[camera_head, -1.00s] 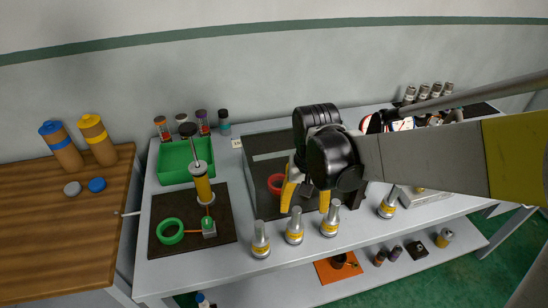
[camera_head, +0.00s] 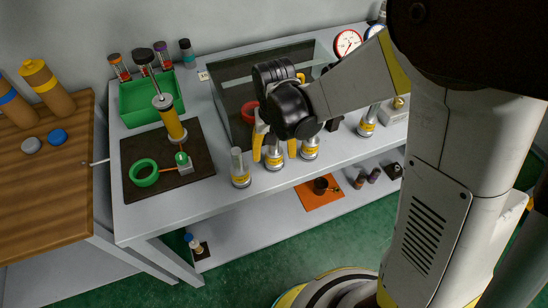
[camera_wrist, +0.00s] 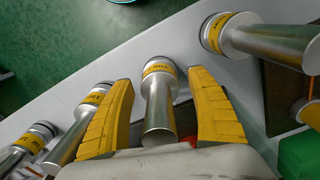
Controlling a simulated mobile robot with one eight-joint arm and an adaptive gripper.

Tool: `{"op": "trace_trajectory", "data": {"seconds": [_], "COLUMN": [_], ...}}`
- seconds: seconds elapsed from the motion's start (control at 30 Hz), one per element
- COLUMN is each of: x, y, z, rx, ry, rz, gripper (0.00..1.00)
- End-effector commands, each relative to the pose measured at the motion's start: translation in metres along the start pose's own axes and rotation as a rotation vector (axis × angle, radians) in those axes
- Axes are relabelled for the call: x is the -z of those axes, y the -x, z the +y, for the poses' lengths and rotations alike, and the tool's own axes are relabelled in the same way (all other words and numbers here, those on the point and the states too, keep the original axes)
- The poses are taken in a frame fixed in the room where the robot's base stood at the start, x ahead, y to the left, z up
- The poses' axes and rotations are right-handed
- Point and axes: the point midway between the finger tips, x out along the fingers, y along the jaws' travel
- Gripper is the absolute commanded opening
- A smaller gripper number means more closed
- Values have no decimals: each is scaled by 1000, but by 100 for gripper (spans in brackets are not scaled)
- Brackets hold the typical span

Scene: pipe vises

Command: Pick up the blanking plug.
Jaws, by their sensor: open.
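Several metal cylinders with yellow label bands stand in a row along the bench's front edge; the label print is too small to read, so I cannot tell by name which is the blanking plug. My gripper (camera_head: 274,157) is open and points down, its yellow fingers on either side of the second cylinder from the left (camera_head: 275,163). In the wrist view this cylinder (camera_wrist: 159,95) stands between the two fingers (camera_wrist: 161,80), with gaps showing on both sides. The leftmost cylinder (camera_head: 240,170) and the third cylinder (camera_head: 310,150) stand just outside the fingers.
A glass-sided box (camera_head: 232,110) with a red ring is behind my gripper. A lower shelf (camera_head: 240,235) runs underneath.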

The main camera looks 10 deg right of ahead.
Motion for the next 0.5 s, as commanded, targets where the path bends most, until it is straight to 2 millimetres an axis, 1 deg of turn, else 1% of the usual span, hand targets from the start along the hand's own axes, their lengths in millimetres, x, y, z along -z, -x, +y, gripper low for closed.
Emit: {"op": "trace_trajectory", "data": {"seconds": [0.17,0.27,0.3,0.4,0.5], "x": [0,0,0,0,0], "y": [0,0,0,1,1], "z": [0,0,0,0,0], "rx": [0,0,0,0,0], "ry": [0,0,0,0,0], "rz": [0,0,0,0,0], "gripper": [67,41,29,0,0]}}
